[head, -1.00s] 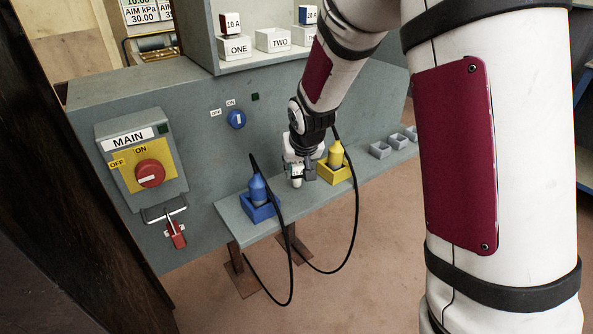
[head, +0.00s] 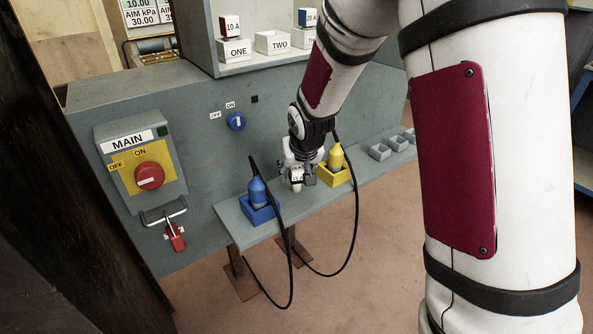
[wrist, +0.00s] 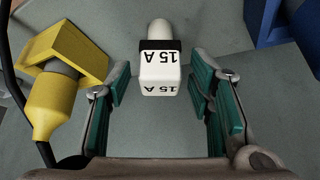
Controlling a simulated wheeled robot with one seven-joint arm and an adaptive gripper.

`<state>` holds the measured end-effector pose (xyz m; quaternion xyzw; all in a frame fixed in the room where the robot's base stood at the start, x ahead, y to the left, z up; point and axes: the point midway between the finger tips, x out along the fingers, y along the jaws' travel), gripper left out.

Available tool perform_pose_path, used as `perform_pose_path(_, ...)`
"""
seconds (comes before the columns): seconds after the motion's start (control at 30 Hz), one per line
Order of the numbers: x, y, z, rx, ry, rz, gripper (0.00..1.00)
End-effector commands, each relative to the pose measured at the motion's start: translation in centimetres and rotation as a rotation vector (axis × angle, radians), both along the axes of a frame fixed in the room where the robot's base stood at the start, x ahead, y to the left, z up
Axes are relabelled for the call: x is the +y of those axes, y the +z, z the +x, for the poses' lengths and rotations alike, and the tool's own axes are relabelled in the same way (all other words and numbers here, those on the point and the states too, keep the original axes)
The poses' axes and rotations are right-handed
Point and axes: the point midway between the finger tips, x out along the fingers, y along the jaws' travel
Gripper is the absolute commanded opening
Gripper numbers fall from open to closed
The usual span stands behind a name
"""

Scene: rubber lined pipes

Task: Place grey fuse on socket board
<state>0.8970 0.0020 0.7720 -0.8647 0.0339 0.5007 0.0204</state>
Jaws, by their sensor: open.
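The fuse (wrist: 161,75) shows in the wrist view as a white block marked 15 A, with a black band and a rounded pale grey end. It is on the grey ledge between the blue and yellow holders. My gripper (wrist: 160,88) is open, with one green-padded finger on each side of the fuse and a visible gap on both sides. In the head view my gripper (head: 299,178) is low over the ledge and hides part of the fuse. I cannot make out which board is the socket board; three small grey sockets (head: 380,152) sit at the ledge's right end.
A yellow plug in a yellow holder (head: 340,176) stands close right of my gripper; a blue plug in a blue holder (head: 259,212) stands left. Black cables hang from both in front of the ledge (head: 235,224). White boxes ONE (head: 235,50) and TWO (head: 272,42) are above.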

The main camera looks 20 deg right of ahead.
Motion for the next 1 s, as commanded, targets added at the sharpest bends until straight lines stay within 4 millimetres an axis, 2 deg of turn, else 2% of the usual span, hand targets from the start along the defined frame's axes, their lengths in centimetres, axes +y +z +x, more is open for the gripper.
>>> perform_pose_path(0.3,0.3,5.8,-3.1,-0.006,0.001,0.001,0.48)
perform_pose_path(0.5,0.4,8.7,-4.8,-0.003,0.0,0.001,0.48)
perform_pose_path(0.63,0.5,9.7,-5.5,-0.002,0.001,0.0,0.48)
perform_pose_path(0.9,0.4,10.3,-6.0,0.001,0.0,0.0,0.48)
perform_pose_path(1.0,0.1,11.2,-7.3,0.015,-0.004,-0.001,0.48)
